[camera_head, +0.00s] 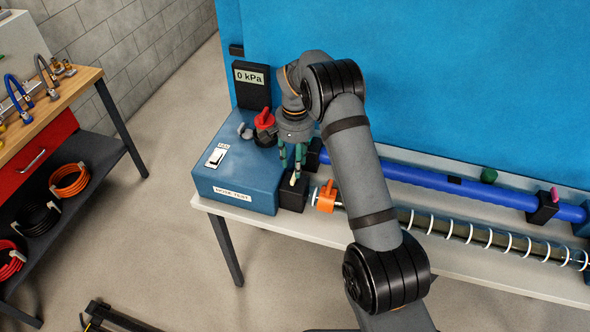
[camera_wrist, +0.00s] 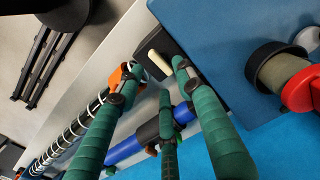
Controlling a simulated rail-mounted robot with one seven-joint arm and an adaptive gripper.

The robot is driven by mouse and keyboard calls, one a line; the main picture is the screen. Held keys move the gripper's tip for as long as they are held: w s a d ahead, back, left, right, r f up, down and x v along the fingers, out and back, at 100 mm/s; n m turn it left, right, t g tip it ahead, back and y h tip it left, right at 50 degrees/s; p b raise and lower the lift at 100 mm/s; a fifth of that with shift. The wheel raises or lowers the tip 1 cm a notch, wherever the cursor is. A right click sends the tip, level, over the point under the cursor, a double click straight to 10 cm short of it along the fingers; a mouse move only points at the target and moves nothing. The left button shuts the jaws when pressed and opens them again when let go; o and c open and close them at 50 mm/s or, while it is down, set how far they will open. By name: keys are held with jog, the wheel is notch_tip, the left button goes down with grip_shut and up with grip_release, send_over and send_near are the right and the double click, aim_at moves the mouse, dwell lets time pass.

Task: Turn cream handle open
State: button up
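The cream handle (camera_wrist: 160,65) is a short pale bar on a black block (camera_wrist: 158,42) beside the blue test box. In the head view the handle (camera_head: 295,177) shows as a small pale piece at the top of the block (camera_head: 291,195), partly hidden by my fingers. My gripper (camera_head: 292,165) has green fingers and points down just above the block. In the wrist view the fingertips of my gripper (camera_wrist: 157,82) are spread apart, with the handle showing between two of them. I cannot tell whether any finger touches it.
The blue box (camera_head: 240,175) carries a red knob (camera_head: 264,119), a white switch (camera_head: 216,157) and a gauge reading 0 kPa (camera_head: 250,78). An orange clamp (camera_head: 326,196) stands close right of the block. A blue tube (camera_head: 430,178) and a clear ringed tube (camera_head: 475,235) run rightward.

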aim_at(297, 180)
jog(key=f, duration=0.2)
jog(key=f+p, duration=0.1)
jog(key=shift+s+d+f, duration=0.1)
jog(key=shift+d+f, duration=0.15)
jog(key=shift+f, duration=0.05)
jog(key=shift+a+f, duration=0.15)
jog(key=shift+f, duration=0.4)
grip_shut()
